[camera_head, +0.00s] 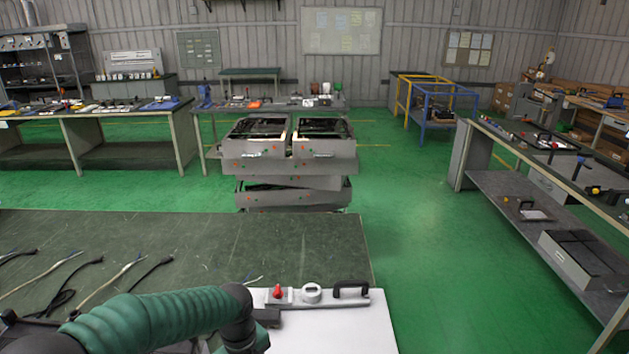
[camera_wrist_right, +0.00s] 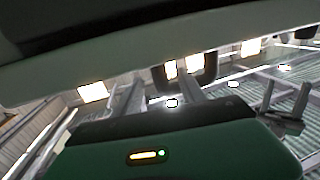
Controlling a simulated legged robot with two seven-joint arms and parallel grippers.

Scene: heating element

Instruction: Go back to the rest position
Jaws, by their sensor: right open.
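A white flat panel (camera_head: 345,330) lies at the front middle in the head view. My right gripper (camera_wrist_right: 160,88) shows only in the right wrist view, open, above a green and black housing with a small lit lamp. A dark loop (camera_wrist_right: 187,72) hangs beneath a pale band there; whether they touch the fingers is unclear.
Several cables (camera_head: 75,280) lie on the dark green table (camera_head: 280,240) at left. A grey cart (camera_head: 290,175) stands beyond it. A workbench with a lower shelf (camera_head: 500,195) runs along the right. Green floor (camera_head: 420,240) between them is clear.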

